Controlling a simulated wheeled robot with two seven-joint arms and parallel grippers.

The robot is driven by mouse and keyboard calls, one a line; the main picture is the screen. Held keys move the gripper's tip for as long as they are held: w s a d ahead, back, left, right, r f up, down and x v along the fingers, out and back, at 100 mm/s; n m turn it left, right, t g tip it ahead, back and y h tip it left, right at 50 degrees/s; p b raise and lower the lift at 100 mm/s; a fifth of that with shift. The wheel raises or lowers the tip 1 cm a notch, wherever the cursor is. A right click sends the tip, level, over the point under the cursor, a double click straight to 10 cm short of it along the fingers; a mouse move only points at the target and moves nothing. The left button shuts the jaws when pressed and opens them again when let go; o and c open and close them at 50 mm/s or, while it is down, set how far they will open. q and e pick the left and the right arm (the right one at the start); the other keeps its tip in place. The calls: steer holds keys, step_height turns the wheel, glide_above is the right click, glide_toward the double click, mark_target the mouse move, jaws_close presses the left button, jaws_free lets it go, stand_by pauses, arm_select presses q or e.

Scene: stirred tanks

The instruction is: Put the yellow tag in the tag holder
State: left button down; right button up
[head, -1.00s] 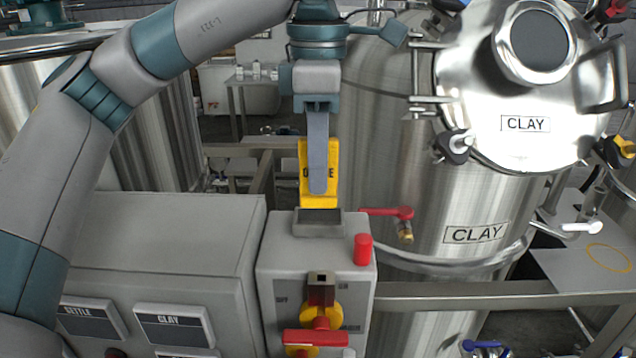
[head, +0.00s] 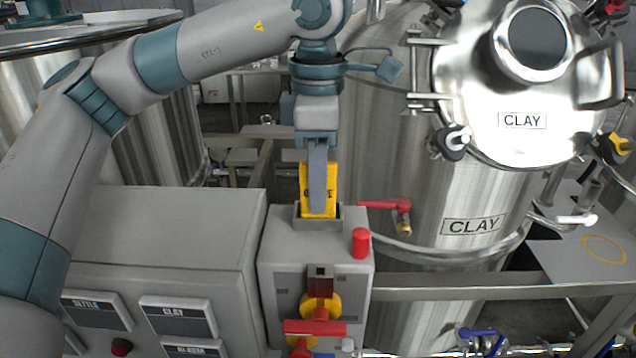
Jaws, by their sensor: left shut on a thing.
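The yellow tag (head: 331,190) stands upright with dark lettering on it, partly hidden by the gripper finger. My left gripper (head: 318,205) points straight down and is shut on the tag. The tag holder (head: 300,222) is a small grey open-topped box on top of the grey switch box. The tag's lower end is at the holder's mouth and appears to be inside, behind its front wall. How deep it sits cannot be told. My right gripper is not in view.
A red-handled valve (head: 398,208) sticks out from the CLAY tank (head: 440,180) close by. A grey panel (head: 170,225) with labelled plates lies left.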

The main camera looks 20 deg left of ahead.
arm_select(q)
steer(key=shift+f, duration=0.2)
steer(key=c, duration=1.8)
jaws_free()
steer(key=shift+o, duration=0.2)
steer(key=shift+r, duration=0.2)
steer(key=shift+r, duration=0.4)
step_height(320, 180, up, 10)
steer(key=shift+f+b, duration=0.2)
steer(key=shift+b, duration=0.8)
steer(key=shift+r, duration=0.85)
